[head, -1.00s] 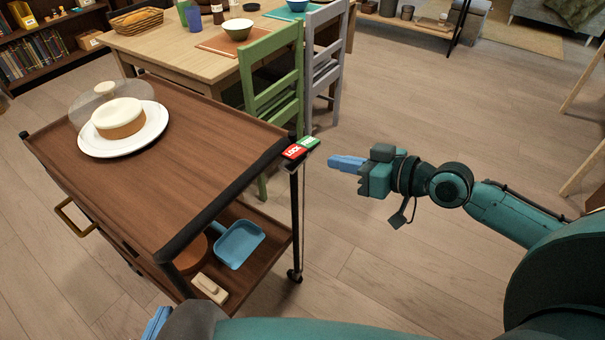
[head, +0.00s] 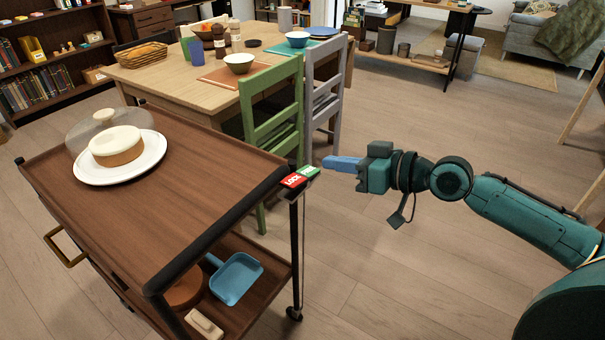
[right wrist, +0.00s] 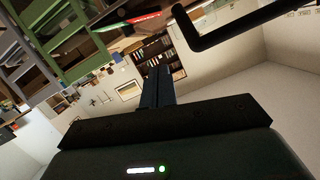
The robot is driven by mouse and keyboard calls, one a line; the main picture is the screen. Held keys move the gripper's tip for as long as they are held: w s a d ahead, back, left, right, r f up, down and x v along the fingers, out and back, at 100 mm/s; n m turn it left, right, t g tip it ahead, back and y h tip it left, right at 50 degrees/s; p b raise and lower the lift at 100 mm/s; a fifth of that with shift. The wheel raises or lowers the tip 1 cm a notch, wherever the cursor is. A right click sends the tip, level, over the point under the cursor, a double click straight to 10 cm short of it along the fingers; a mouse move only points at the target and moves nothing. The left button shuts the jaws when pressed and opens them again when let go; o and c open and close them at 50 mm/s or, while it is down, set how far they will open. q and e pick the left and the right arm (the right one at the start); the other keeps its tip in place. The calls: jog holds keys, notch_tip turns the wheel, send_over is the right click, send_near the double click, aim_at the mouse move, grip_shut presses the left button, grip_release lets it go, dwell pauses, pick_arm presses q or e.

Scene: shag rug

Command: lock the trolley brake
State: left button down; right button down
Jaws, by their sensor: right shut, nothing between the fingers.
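The wooden trolley (head: 180,185) stands at left with its dark push bar along the near right side. The brake control is at its right corner, with a red part marked LOCK (head: 293,181) and a green part (head: 308,171) beside it. The red part (right wrist: 148,18) also shows in the right wrist view, at the top. My right gripper (head: 326,162) is shut and empty, its blue fingertips just right of the green part. I cannot tell whether they touch. In the right wrist view the closed fingers (right wrist: 157,75) point up toward the brake. My left gripper is out of view.
A cake (head: 117,147) on a white plate under a clear cover sits on the trolley top. A blue dustpan (head: 237,278) lies on the lower shelf. A green chair (head: 272,115) and a laid table (head: 195,75) stand behind. The floor to the right is clear.

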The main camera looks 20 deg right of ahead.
send_over(301, 180)
jog(key=s, duration=0.2)
jog(key=f, duration=0.5)
jog(key=shift+a+f, duration=0.2)
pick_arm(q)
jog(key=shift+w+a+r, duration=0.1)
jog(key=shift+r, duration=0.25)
pick_arm(e)
jog(key=shift+f, duration=0.1)
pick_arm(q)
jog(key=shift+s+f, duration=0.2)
pick_arm(e)
jog(key=shift+s, duration=0.1)
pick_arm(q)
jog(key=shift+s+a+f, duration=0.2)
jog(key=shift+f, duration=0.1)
pick_arm(e)
jog(key=shift+s+a+f+n, duration=0.1)
jog(key=shift+a+f+n, duration=0.05)
jog(key=shift+n, duration=0.25)
